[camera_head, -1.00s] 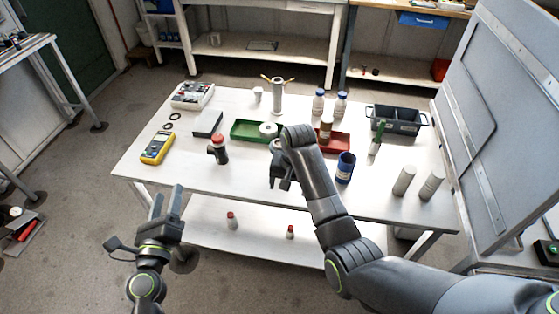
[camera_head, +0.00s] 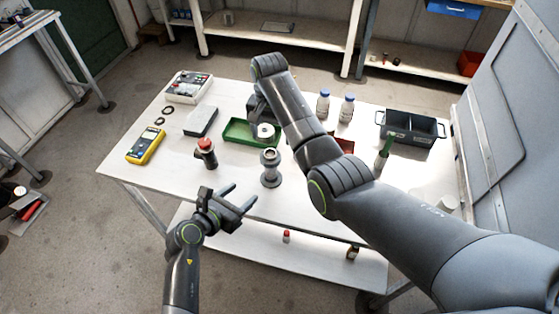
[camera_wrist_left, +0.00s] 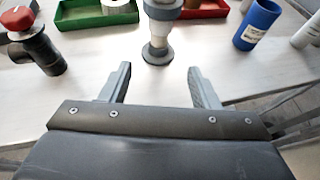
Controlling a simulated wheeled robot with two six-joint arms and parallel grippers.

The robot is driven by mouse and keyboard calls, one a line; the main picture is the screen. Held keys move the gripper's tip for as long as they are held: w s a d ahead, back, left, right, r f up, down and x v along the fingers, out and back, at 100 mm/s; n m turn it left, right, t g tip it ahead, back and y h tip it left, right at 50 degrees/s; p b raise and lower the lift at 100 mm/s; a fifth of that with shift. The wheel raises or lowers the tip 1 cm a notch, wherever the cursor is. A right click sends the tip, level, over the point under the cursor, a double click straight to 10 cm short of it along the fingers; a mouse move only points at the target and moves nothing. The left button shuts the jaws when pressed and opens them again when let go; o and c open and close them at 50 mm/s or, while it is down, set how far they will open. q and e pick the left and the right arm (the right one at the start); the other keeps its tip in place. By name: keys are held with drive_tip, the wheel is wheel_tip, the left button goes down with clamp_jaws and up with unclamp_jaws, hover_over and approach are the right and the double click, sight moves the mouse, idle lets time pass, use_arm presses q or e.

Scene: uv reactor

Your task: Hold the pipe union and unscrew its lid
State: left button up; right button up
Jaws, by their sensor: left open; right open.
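The pipe union (camera_head: 270,168) stands upright on the white table near its front edge, grey with a wide round base and a thick collar on top. It also shows in the left wrist view (camera_wrist_left: 158,50), straight ahead between the fingers, its top cut off by the frame. My left gripper (camera_head: 244,193) is open and empty, just in front of the union and apart from it; its fingers (camera_wrist_left: 159,78) point toward it. My right gripper (camera_head: 258,108) is over the back of the green tray, beyond the union, partly hidden by its own arm.
A red-knobbed fitting (camera_head: 206,152) stands left of the union. The green tray (camera_head: 232,133) with a white ring is behind it. A red tray (camera_wrist_left: 205,9) and blue cup (camera_wrist_left: 258,25) are to the right. A yellow multimeter (camera_head: 145,146) lies at left.

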sight(268, 173)
use_arm(q)
drive_tip(key=x, duration=1.6)
drive_tip(key=shift+w+d+f, duration=0.1)
drive_tip(key=shift+w+d, duration=0.05)
clamp_jaws()
